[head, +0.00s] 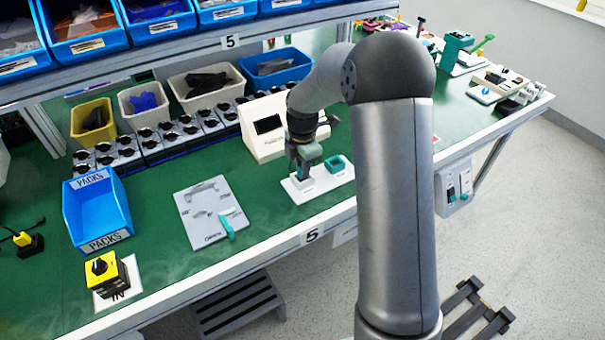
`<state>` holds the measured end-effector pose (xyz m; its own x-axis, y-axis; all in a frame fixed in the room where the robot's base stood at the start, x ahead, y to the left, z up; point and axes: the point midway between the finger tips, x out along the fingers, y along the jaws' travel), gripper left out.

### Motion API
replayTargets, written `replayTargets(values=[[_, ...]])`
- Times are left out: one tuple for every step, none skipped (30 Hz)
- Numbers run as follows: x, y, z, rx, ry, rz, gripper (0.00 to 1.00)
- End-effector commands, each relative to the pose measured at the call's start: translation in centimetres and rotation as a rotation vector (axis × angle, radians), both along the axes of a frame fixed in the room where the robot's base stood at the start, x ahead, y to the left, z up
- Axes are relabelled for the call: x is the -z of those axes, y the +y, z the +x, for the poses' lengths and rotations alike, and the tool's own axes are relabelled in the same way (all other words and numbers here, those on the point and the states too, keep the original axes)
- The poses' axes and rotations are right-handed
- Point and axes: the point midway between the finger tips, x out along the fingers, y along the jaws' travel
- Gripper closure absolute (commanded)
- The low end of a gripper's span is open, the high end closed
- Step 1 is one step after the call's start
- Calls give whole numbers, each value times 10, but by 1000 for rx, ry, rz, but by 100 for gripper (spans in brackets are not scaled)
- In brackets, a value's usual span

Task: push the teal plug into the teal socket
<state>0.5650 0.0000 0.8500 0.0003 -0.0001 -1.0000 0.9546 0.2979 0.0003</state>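A small white plate (322,185) lies near the front edge of the green bench. A teal block with a dark top (335,163) stands on its right part. It looks like the teal socket, but it is too small to be sure. My gripper (304,174) points down over the left part of the plate, left of the teal block.
A white box with a dark screen (268,128) stands close behind my gripper. A grey board with a teal-handled tool (228,224) lies to the left. A blue PACKS bin (97,208) and a yellow switch box (104,270) stand farther left. Bare green bench lies between them.

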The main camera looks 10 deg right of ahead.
Motion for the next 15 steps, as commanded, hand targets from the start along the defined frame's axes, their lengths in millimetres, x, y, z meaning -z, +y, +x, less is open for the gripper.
replayTargets(values=[[0, 0, 0, 0, 0, 0, 100], [0, 0, 0, 0, 0, 0, 100], [0, 0, 0, 0, 0, 0, 100], [0, 0, 0, 0, 0, 0, 100], [0, 0, 0, 0, 0, 0, 100], [0, 0, 0, 0, 0, 0, 100], [0, 0, 0, 0, 0, 0, 100], [0, 0, 0, 0, 0, 0, 100], [0, 0, 0, 0, 0, 0, 100], [-1, 0, 0, 0, 0, 0, 100], [-2, 0, 0, 0, 0, 0, 100], [-3, 0, 0, 0, -1, 0, 100], [-5, 0, 0, 0, -1, 0, 100], [-6, 0, 0, 0, -1, 0, 100], [-10, 0, 1, 0, -2, 0, 100]])
